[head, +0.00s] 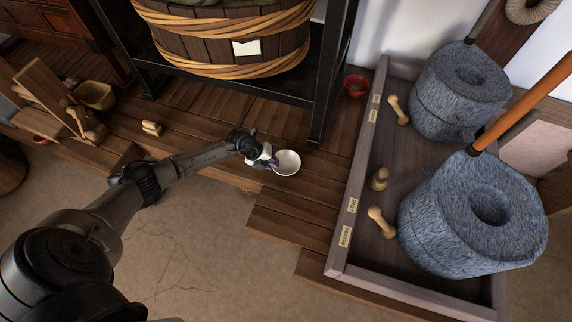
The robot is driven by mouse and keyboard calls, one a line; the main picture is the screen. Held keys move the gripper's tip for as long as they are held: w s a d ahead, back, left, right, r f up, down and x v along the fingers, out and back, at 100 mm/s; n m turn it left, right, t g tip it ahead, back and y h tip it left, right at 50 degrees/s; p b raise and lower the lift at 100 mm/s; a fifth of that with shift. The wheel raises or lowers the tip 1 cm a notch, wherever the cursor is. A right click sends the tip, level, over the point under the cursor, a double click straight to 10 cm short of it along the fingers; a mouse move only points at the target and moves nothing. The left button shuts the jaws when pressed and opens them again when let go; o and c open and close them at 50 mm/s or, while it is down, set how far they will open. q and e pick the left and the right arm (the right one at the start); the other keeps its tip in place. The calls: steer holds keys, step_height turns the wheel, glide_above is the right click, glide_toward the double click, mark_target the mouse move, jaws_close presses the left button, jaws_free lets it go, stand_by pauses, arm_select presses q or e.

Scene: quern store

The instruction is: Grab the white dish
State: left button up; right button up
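The white dish (288,163) is a small round bowl, upright on the brown wooden floor boards near the middle of the head view. My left arm reaches in from the left, and its gripper (270,162) is at the dish's left rim. The fingertips are small and partly hidden against the rim, so I cannot tell whether they are open or closed on it. My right gripper does not show.
A wooden tray (341,235) on the right holds two grey stone querns (472,215) (458,92) and several wooden pestles. A black metal rack (331,70) with a banded wooden tub (228,45) stands behind the dish. A red bowl (356,86) sits beside the rack.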

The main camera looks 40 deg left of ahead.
arm_select(q)
steer(key=shift+a, duration=0.1)
jaws_close()
steer(key=shift+r, duration=0.15)
